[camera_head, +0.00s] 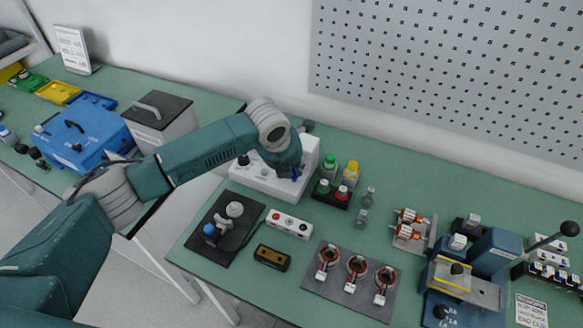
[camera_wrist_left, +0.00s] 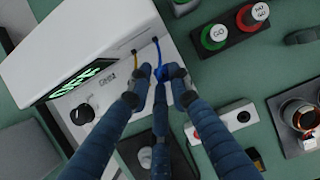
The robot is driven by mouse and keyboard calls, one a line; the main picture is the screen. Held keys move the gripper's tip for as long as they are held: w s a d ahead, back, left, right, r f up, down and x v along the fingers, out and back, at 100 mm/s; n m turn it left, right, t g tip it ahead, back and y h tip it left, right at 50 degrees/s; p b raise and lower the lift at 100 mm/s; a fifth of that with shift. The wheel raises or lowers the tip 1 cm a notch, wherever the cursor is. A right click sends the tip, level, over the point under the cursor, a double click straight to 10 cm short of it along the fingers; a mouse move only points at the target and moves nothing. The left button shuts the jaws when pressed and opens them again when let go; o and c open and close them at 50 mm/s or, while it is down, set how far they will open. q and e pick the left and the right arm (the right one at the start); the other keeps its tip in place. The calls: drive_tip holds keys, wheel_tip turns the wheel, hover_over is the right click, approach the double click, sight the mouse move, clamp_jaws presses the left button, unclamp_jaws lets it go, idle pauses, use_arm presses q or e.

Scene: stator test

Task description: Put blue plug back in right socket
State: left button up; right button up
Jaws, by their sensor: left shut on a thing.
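My left gripper (camera_head: 292,170) is over the right part of the white test instrument (camera_head: 262,182) in the head view. In the left wrist view its blue fingers close around the blue plug (camera_wrist_left: 174,71), beside the instrument's front face. A blue cable (camera_wrist_left: 158,48) runs up from the plug to the instrument's housing (camera_wrist_left: 90,35). The right socket cannot be made out; the fingers cover that area. Whether the plug tip touches the instrument cannot be told. My right gripper is in neither view.
A yellow cable (camera_wrist_left: 134,57) hangs just left of the blue one. A dark plate with a probe stand (camera_head: 222,245) lies in front, with a white button box (camera_head: 289,224) nearby.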

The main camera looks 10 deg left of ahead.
use_arm(q)
drive_tip(key=shift+f+p, duration=0.3)
drive_tip(key=shift+f, duration=0.45)
idle(0.6)
drive_tip(key=o, duration=1)
drive_tip(key=v, duration=1.2)
drive_tip(key=shift+f, duration=0.1)
